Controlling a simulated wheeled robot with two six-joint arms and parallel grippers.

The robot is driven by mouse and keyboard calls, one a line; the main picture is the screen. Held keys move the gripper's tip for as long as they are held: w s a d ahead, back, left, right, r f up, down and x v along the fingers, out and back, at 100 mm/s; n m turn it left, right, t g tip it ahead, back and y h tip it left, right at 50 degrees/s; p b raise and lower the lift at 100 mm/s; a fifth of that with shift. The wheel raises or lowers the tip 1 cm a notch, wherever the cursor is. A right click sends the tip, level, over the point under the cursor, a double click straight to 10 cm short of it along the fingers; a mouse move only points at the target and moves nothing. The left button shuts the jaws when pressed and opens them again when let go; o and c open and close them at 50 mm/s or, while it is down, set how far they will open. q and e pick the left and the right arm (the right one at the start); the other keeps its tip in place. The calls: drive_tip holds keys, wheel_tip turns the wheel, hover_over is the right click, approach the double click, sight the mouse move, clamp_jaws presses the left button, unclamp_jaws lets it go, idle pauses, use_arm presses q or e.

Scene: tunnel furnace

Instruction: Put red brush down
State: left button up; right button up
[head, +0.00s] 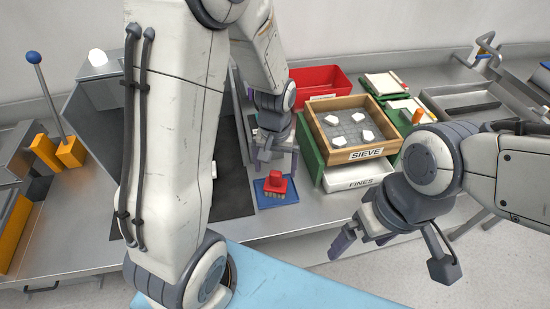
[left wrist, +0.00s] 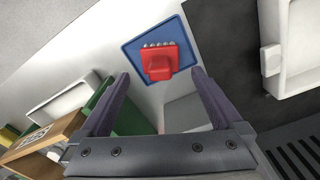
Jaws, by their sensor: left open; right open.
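The red brush (head: 275,182) with pale bristles rests on a small blue mat (head: 262,200) on the bench, left of the sieve. In the left wrist view the brush (left wrist: 160,63) lies on the blue mat (left wrist: 131,50), ahead of and between my fingertips. My left gripper (head: 276,163) is open and empty, just above and behind the brush, and seems clear of it. My right gripper (head: 364,243) is open and empty in front of the bench's edge, at the lower right. My left arm hides part of the bench.
A wooden sieve (head: 374,154) with several white pieces stands above a white fines tray (head: 375,180). A red bin (head: 297,80) and green trays (head: 382,96) stand behind. A dark mat (head: 236,191) lies left of the brush. An orange-based lever (head: 70,153) stands at far left.

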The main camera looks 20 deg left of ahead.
sight(275, 185)
use_arm(q)
drive_tip(key=shift+r, duration=1.8)
drive_tip(key=shift+f, duration=0.15)
wheel_tip(275, 185, down, 13)
drive_tip(key=shift+r, duration=0.2)
drive_tip(key=shift+w+r, duration=0.15)
drive_tip(key=shift+r, duration=1.15)
